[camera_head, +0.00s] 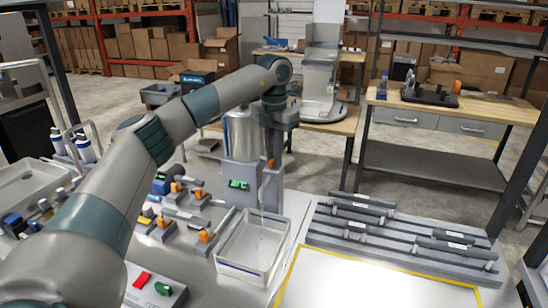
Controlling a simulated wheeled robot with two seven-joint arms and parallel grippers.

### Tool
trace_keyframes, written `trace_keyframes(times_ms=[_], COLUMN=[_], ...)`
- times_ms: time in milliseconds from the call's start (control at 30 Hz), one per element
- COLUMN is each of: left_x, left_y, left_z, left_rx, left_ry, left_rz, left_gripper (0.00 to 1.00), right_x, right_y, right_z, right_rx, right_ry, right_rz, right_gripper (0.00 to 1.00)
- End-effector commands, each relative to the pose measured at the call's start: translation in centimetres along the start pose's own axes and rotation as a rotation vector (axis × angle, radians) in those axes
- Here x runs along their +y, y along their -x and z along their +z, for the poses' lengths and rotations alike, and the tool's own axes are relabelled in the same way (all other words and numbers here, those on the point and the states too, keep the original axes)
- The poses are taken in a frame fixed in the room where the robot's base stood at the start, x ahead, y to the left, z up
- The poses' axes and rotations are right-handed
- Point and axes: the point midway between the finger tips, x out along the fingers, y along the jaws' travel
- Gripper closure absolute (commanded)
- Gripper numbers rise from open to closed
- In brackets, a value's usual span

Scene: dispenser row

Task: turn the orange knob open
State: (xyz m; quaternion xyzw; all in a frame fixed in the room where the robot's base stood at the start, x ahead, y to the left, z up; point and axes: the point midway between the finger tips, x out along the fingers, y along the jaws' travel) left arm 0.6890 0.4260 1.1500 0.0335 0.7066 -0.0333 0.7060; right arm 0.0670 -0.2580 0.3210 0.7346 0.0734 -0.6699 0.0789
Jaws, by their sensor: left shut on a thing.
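A dispenser with a metal cylinder (240,136) on a grey body (238,178) stands at the middle of the workbench. A small orange part, which looks like the orange knob (270,163), shows at its right side, mostly hidden by my gripper. My left arm reaches in from the left, and my left gripper (272,148) points down beside the cylinder. It is shut on what looks like the knob; the fingertips are small and partly hidden. A clear tray (226,264) stands below the dispenser's spout. My right gripper is not in view.
Several small grey fixtures with orange parts (205,237) stand left of the tray. A rack of dark bars (372,226) lies to the right, behind a yellow-edged white panel (365,285). A block with red and green buttons (150,285) sits at the front.

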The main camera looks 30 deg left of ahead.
Motion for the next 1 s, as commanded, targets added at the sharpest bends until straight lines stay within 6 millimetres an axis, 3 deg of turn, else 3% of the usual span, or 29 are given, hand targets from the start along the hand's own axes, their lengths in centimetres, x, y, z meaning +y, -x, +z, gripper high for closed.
trace_keyframes(times_ms=[433, 1000], left_x=[0.03, 0.06], left_y=[0.14, 0.20], left_z=[0.07, 0.08], left_rx=[-0.004, -0.005], left_ry=[0.298, 0.349], left_rz=[-0.001, -0.001], left_gripper=[1.00, 1.00], right_x=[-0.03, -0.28], right_y=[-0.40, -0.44], right_z=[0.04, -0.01], right_rx=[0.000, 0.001], right_ry=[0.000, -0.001], right_rz=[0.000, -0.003], right_gripper=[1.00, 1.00])
